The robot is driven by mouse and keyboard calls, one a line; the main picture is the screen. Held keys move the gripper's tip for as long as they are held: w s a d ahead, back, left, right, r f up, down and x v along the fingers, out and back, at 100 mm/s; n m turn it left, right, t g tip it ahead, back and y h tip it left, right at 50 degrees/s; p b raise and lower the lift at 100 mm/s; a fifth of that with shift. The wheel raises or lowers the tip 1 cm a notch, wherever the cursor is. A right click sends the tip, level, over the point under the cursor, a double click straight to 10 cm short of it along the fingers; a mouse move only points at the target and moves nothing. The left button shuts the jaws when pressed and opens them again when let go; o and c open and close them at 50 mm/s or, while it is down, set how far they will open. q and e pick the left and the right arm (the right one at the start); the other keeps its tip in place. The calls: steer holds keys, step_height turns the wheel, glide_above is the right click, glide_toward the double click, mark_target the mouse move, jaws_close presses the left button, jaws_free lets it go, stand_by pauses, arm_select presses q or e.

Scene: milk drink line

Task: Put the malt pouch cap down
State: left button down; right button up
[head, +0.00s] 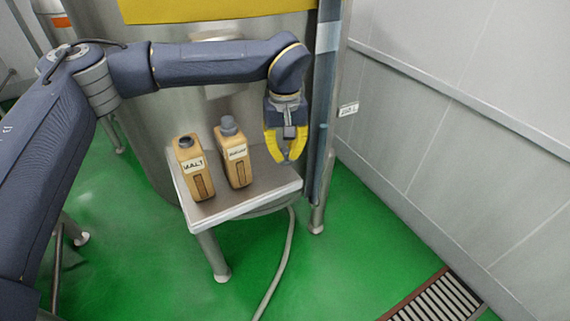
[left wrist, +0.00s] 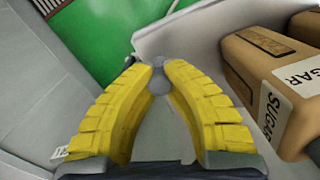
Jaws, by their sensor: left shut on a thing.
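My left gripper (head: 287,155) has yellow fingers and points down over the right part of the small metal table (head: 240,204). In the left wrist view the same gripper (left wrist: 158,68) is shut on a small grey cap (left wrist: 159,83), pinched between the fingertips. The malt pouch (head: 194,165) is tan with a label and stands upright on the left of the table, with a dark open spout on top. The sugar pouch (head: 233,153) stands beside it with a grey cap on. It also shows in the left wrist view (left wrist: 262,85). My right gripper is out of view.
A large steel tank (head: 160,150) stands behind the table. A grey post (head: 326,100) rises close to the right of my left gripper. A hose (head: 287,262) hangs to the green floor. The table's front right part is bare.

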mark_target(285, 173)
arm_select(q)
steer(key=shift+f, duration=2.2)
steer(key=shift+f, duration=0.1)
steer(key=c, duration=1.5)
jaws_free()
step_height(285, 173, up, 11)
steer(key=shift+w+r, duration=0.1)
steer(key=shift+r, duration=0.55)
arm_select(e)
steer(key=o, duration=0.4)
